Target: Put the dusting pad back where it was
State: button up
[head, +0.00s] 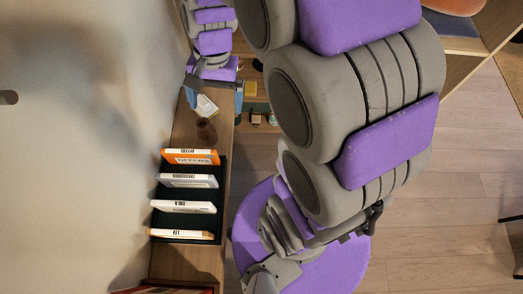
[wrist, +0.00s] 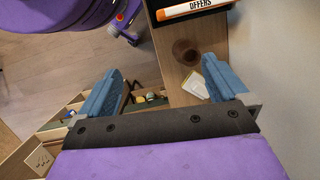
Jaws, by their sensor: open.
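A small whitish block with a pale yellow face, which looks like the dusting pad (head: 206,106), lies on the narrow wooden shelf top. In the wrist view the pad (wrist: 194,85) shows beside the right-hand blue finger, partly hidden by it. My gripper (head: 214,99) is above this end of the shelf, its blue fingers wide apart. In the wrist view the gripper (wrist: 163,70) has nothing held between its fingers. I cannot tell whether a finger touches the pad.
A dark green rack (head: 222,190) holds several labelled cases upright. Lower shelves with small items (head: 256,119) lie beside the shelf top. A wall borders its other side.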

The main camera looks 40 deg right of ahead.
jog(key=s+r+n+h, duration=0.1)
jog(key=s+n, duration=0.6)
jog(key=s, duration=1.1)
jog(key=shift+d+n+h, duration=0.3)
jog(key=shift+n+h, duration=0.1)
jog(key=shift+h, duration=0.2)
